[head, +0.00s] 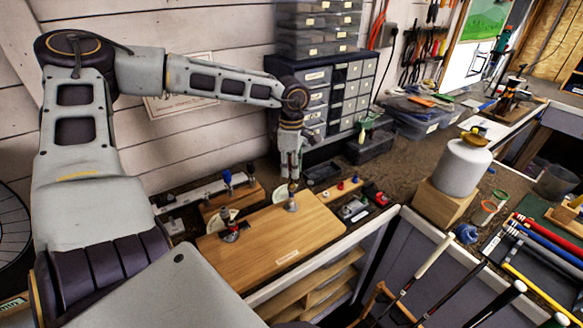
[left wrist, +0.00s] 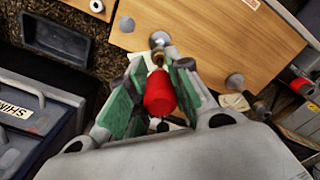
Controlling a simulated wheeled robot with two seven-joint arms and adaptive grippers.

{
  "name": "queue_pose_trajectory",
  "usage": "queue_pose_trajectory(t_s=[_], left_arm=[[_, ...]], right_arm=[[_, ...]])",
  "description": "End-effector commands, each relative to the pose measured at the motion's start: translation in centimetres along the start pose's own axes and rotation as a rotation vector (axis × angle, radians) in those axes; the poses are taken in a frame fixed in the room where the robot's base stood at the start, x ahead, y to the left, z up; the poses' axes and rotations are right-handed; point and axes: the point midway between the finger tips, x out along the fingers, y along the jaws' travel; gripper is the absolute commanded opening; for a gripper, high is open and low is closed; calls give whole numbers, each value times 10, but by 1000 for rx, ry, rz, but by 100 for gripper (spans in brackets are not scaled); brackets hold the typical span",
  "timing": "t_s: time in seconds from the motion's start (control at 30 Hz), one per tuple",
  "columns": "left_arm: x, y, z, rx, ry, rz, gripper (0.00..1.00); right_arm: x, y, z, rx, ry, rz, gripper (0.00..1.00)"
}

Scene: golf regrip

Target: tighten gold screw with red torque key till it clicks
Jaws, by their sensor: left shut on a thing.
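In the left wrist view, the red torque key (left wrist: 160,95) sits between the green-padded fingers of my left gripper (left wrist: 153,92), which is shut on it. A gold part (left wrist: 158,60), seemingly the gold screw, shows at the key's far end, against a silver metal fitting (left wrist: 159,40). I cannot tell how far the key is seated. In the head view, my left gripper (head: 290,172) points down over the back of the wooden board (head: 275,245), above an upright metal post (head: 291,203). The key is too small to make out there. My right gripper is not in view.
A second post (head: 230,230) stands at the board's left. Behind are a small wooden rack (head: 338,192) with coloured knobs and a black bin (head: 371,147). A drawer cabinet (head: 345,95) stands against the wall. A white bottle (head: 461,166) on a wooden block is at right.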

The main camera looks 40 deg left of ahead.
Motion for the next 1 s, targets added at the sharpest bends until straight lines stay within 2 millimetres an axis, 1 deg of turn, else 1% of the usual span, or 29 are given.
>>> queue_pose_trajectory(t_s=[0.2, 0.73, 1.0], left_arm=[[2, 0, 0, 114, -1, 1, 0], [2, 0, 0, 405, 0, 0, 0], [1, 0, 0, 459, 0, 0, 0]], right_arm=[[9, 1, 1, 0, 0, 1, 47], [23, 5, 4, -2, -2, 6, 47], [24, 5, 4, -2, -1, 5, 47]])
